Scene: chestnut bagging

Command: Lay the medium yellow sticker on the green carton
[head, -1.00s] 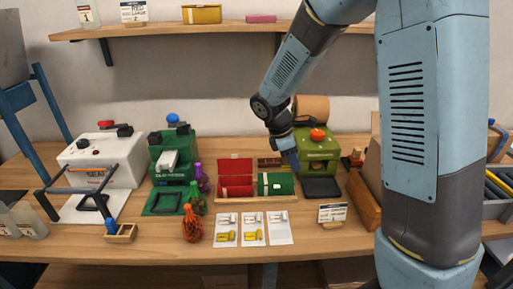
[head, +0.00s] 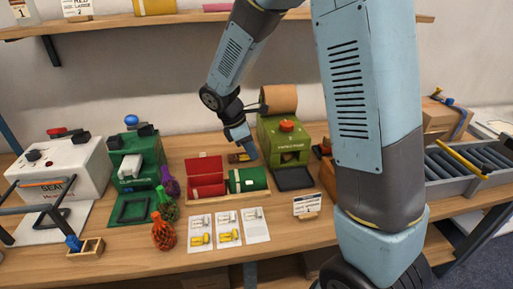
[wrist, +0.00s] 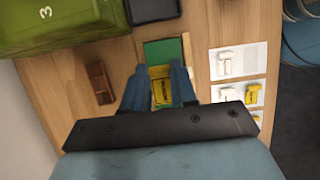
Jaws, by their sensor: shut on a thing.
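My gripper (wrist: 157,88) is shut on a small yellow sticker (wrist: 163,92) with dark print, between its two blue fingers in the wrist view. The green carton (wrist: 163,50) shows just beyond and below the fingertips; whether the sticker touches it I cannot tell. In the head view the green carton (head: 248,180) lies beside the red carton (head: 206,178) in a low wooden tray (head: 230,199). My gripper (head: 246,150) is pointed down, above and just behind the green carton there. My palm and fingers hide part of the carton in the wrist view.
Three white sheets (head: 228,236) lie in front of the tray; the right one shows no yellow piece. A green tape machine (head: 283,140) stands close behind right, with a black plate (head: 295,178). A brown block (wrist: 100,82) lies behind the cartons. Netted bags (head: 164,232) stand left.

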